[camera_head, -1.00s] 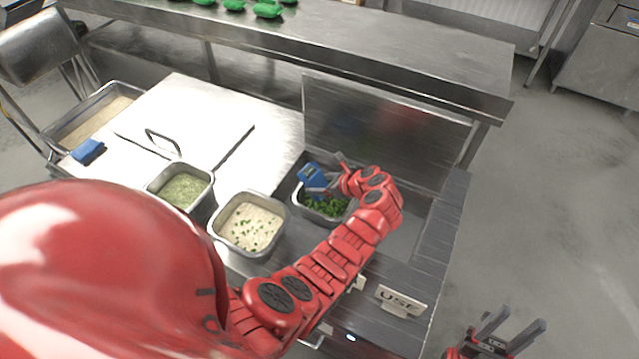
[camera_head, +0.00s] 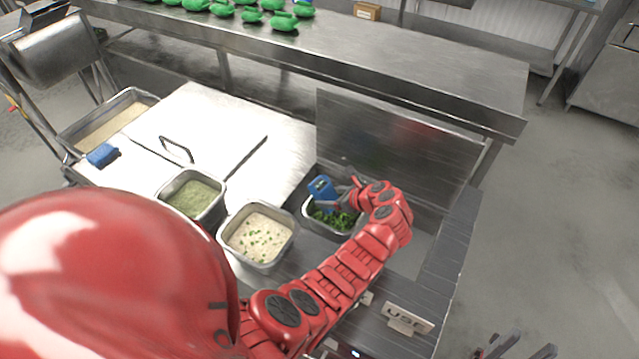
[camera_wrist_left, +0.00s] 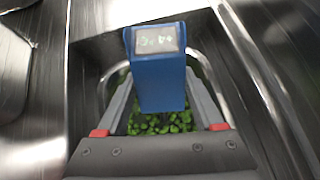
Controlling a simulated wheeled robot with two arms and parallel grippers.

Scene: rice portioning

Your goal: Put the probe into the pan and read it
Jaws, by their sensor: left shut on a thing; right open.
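The blue probe (camera_head: 322,190) is in my left gripper (camera_head: 342,196), over the pan of chopped greens (camera_head: 308,212). The left wrist view shows the blue probe body (camera_wrist_left: 161,82) between the two fingers of my left gripper (camera_wrist_left: 160,95). Its small screen (camera_wrist_left: 157,39) is lit with pale characters too blurred to read. The probe's lower end is hidden, so I cannot tell whether it touches the greens. My right gripper (camera_head: 515,350) is open and empty at the bottom edge, partly cut off.
A pan of pale rice with green bits (camera_head: 231,218) and a pan of green sauce (camera_head: 160,190) stand to the left. A lidded steel counter (camera_head: 215,115) lies behind them. An upright steel panel (camera_head: 395,135) rises behind the greens.

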